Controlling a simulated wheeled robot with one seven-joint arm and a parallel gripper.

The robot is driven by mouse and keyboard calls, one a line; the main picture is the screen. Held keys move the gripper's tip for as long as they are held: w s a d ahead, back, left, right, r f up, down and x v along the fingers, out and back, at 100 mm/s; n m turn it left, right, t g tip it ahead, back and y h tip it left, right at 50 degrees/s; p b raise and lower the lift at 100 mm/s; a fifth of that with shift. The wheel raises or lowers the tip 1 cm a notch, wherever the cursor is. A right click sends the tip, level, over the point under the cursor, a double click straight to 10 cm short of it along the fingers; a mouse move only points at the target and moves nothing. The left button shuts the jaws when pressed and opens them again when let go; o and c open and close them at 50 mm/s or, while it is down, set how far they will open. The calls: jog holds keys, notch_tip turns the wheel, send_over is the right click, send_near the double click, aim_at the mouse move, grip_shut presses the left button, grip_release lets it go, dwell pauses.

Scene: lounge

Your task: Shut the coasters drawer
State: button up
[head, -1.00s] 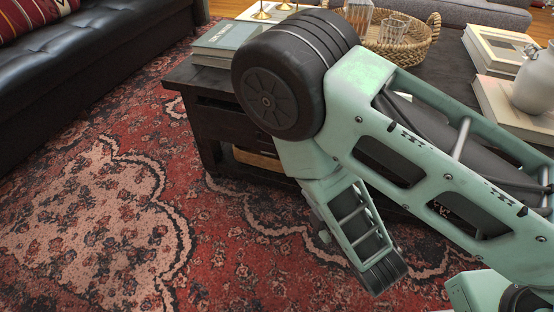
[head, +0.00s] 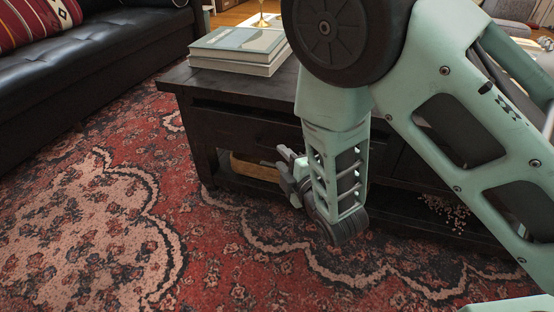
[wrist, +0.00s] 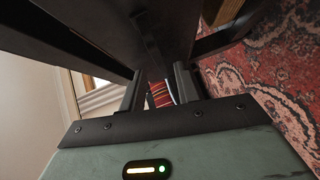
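The dark wooden coffee table (head: 182,92) stands ahead, with a drawer front (head: 243,126) under its top at the left end. My arm covers the rest of that front side, so I cannot tell how far any drawer stands out. My gripper (head: 284,166) is low in front of the table, below the level of the drawer front. In the wrist view my gripper's two fingers (wrist: 158,86) are apart, with a gap between them. Dark table wood (wrist: 160,25) fills the top of that view close to the fingers. No coasters are visible.
Books (head: 240,50) lie on the tabletop, and a woven basket (head: 254,166) sits on the lower shelf. A black sofa (head: 90,70) with a striped red cushion (head: 35,20) stands at the left. The patterned rug (head: 90,230) between is clear.

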aim_at(283, 142)
jog(key=shift+b+x, duration=0.6)
jog(key=shift+x, duration=1.45)
jog(key=shift+d, duration=0.1)
grip_shut()
jog(key=shift+w+d+p, duration=0.2)
jog(key=shift+w+d, duration=0.05)
jog(key=shift+w, duration=0.4)
jog(key=shift+w+d+p, duration=0.15)
jog(key=shift+w+d, duration=0.1)
jog(key=shift+w, duration=0.4)
jog(key=shift+w+d+p, duration=0.2)
jog(key=shift+w+d, duration=0.05)
jog(key=shift+w, duration=0.4)
grip_release()
